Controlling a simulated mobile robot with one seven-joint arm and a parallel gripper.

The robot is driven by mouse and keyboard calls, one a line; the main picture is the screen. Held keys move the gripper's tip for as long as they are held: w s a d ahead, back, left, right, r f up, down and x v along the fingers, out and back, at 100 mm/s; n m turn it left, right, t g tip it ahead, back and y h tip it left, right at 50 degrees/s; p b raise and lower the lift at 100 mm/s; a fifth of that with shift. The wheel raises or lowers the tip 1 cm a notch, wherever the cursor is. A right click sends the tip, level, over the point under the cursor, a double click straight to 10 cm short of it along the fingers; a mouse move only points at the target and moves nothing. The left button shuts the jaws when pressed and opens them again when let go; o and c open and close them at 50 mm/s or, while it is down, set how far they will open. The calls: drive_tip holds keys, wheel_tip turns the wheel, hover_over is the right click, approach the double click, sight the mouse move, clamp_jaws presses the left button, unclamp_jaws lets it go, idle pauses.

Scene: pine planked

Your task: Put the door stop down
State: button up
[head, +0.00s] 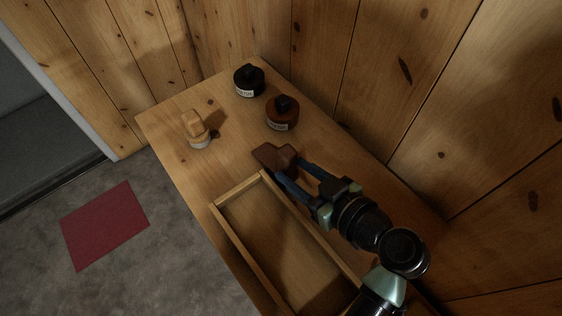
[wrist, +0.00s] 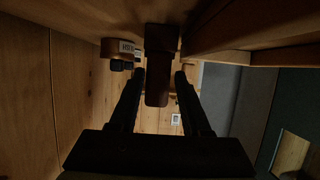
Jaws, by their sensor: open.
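The dark brown wedge-shaped door stop (head: 267,155) rests on the wooden table top (head: 180,165), just past the far end of a shallow wooden tray. My gripper (head: 288,168) is open at the door stop. In the wrist view, where the table top shows along the upper edge, the door stop (wrist: 158,75) lies between the two fingers of my gripper (wrist: 159,78), with a narrow gap visible on each side. In the head view, the fingers partly hide the near end of the door stop.
The shallow tray (head: 233,246) looks empty. A brown jar (head: 282,114) and a black jar (head: 248,81) stand beyond the door stop, near the plank wall (head: 440,110). A pale wooden item with a white base (head: 195,127) stands at left. A red mat (head: 104,225) lies on the floor.

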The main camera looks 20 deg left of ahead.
drive_tip(key=shift+x, duration=2.7)
drive_tip(key=shift+w+d, duration=0.1)
clamp_jaws()
